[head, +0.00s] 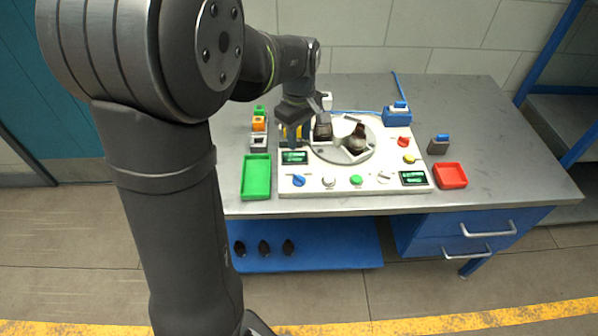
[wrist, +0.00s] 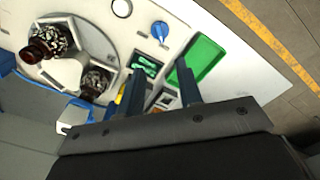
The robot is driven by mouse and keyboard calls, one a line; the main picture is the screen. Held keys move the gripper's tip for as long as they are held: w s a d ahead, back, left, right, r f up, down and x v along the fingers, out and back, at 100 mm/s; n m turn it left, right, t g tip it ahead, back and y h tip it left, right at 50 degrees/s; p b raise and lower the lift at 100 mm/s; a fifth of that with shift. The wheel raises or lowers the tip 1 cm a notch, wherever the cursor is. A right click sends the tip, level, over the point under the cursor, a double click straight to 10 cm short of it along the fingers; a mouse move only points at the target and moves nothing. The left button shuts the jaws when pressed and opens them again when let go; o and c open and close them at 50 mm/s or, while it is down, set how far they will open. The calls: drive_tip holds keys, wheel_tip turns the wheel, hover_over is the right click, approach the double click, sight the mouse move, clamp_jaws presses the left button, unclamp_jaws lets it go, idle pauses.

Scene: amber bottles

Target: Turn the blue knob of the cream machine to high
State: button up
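The cream machine (head: 330,190) stands on the metal table. Its blue knob (head: 298,181) is at the front left of the panel, below a dark display with green digits (head: 294,158). The wrist view shows the knob (wrist: 159,31) beyond my fingertips, with nothing touching it. Its scale marks are too small to read. My gripper (head: 297,141) hangs over the back left of the machine, behind the knob. In the wrist view my gripper (wrist: 160,70) has its two fingers apart with nothing held between them.
Amber bottles (wrist: 45,45) sit on the machine's round turntable (head: 370,152), right of my gripper. A green tray (head: 256,177) lies left of the machine, a red tray (head: 451,176) right. Other controls, including a green button (head: 356,180), line the front edge.

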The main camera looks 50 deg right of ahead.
sight(299, 176)
wheel_tip(299, 176, down, 14)
drive_tip(key=shift+f, duration=0.1)
idle(0.4)
clamp_jaws()
